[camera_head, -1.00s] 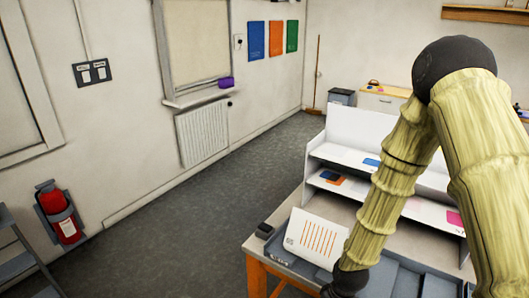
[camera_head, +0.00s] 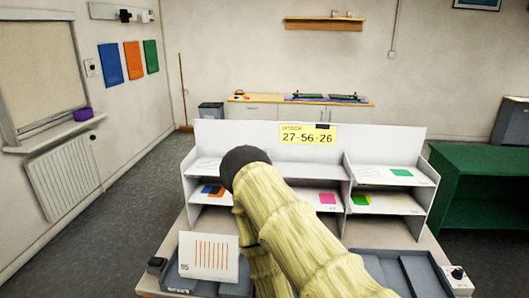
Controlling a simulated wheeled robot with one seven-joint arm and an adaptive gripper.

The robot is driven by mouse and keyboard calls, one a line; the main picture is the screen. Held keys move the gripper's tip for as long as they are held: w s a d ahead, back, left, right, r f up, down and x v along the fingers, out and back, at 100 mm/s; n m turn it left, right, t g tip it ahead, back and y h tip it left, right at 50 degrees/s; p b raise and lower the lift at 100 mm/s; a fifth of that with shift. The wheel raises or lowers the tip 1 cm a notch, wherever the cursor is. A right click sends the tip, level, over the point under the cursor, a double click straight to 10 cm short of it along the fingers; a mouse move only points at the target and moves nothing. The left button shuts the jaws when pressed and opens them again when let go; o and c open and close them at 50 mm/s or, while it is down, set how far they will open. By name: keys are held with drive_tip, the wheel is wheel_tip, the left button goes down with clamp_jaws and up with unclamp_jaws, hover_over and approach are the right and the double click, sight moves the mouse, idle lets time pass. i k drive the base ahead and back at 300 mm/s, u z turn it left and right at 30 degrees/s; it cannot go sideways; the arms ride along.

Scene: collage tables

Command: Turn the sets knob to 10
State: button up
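A small black knob (camera_head: 457,272) stands on a pale plate at the table's front right corner. A small dark box (camera_head: 156,265) sits at the front left corner. I cannot read a label or setting on either, so I cannot tell which is the sets knob. My arm rises from the bottom of the view, bends at a dark joint, and comes back down over the table's middle. My gripper is out of view, below the frame or behind the arm.
A white shelf unit (camera_head: 240,134) with coloured cards stands on the table, bearing a yellow sign (camera_head: 308,134) reading 27-56-26. A white card with orange stripes (camera_head: 209,257) leans at front left. Grey trays (camera_head: 424,272) lie in front. A green bench (camera_head: 480,200) stands right.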

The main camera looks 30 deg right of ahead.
sight(457, 273)
drive_tip(key=z, duration=2.3)
drive_tip(key=i, duration=0.1)
drive_tip(key=z, duration=0.25)
